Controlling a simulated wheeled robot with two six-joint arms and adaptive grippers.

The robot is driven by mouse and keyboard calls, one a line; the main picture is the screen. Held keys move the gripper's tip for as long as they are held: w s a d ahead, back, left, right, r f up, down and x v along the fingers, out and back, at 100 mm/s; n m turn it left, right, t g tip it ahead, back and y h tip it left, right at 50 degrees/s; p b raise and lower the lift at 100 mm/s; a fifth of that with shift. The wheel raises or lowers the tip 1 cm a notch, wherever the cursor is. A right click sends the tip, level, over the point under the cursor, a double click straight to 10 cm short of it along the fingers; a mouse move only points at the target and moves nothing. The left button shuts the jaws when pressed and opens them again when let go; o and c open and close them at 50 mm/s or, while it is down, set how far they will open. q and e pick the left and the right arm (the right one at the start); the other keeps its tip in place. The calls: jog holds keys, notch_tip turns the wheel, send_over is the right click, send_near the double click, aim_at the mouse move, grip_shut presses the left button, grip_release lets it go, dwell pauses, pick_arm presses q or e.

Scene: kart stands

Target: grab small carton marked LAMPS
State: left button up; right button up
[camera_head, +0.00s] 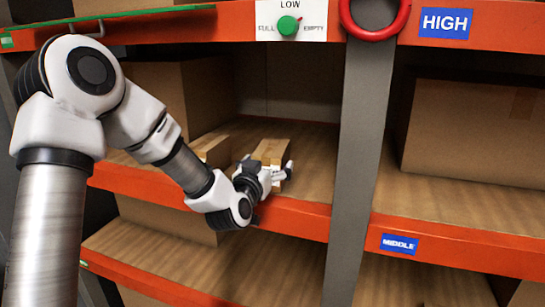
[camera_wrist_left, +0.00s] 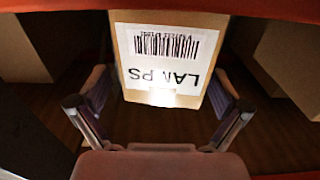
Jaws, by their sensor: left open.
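The small carton marked LAMPS (camera_wrist_left: 165,62) fills the upper middle of the left wrist view; its white label with a barcode reads upside down. In the head view a small brown carton (camera_head: 271,149) stands on the middle shelf at my left gripper (camera_head: 276,174), which hides its front. My left gripper is open, and in the left wrist view its two fingers (camera_wrist_left: 160,90) lie on either side of the carton's lower part. I cannot tell whether the fingers touch it. My right gripper is not in view.
Another small carton (camera_head: 214,149) stands just left, partly behind my arm. A large box (camera_head: 160,90) is at the back left, and another (camera_head: 470,130) is in the right bay. A grey upright (camera_head: 362,130) divides the bays. An orange shelf edge (camera_head: 300,218) runs below my gripper.

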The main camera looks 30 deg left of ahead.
aim_at(266, 152)
pick_arm(q)
jog(key=shift+w+a+f, duration=0.3)
jog(key=shift+w+a, duration=0.05)
jog(key=shift+a, duration=0.2)
jog(key=shift+w+a+f, duration=0.3)
jog(key=shift+w+a, duration=0.05)
jog(key=shift+a, duration=0.2)
jog(key=c, duration=0.5)
jog(key=shift+s+d+r, duration=0.15)
jog(key=shift+d+r, duration=0.2)
jog(key=shift+d, duration=0.15)
jog(key=c, duration=1)
jog(key=shift+a, duration=0.3)
jog(key=r+b, duration=0.2)
jog(key=r, duration=0.1)
jog(key=shift+d+r, duration=0.2)
jog(key=s+d+r, duration=0.1)
jog(key=s+d, duration=0.8)
jog(key=d, duration=0.3)
jog(key=shift+d+r, duration=0.2)
jog(key=shift+d, duration=0.2)
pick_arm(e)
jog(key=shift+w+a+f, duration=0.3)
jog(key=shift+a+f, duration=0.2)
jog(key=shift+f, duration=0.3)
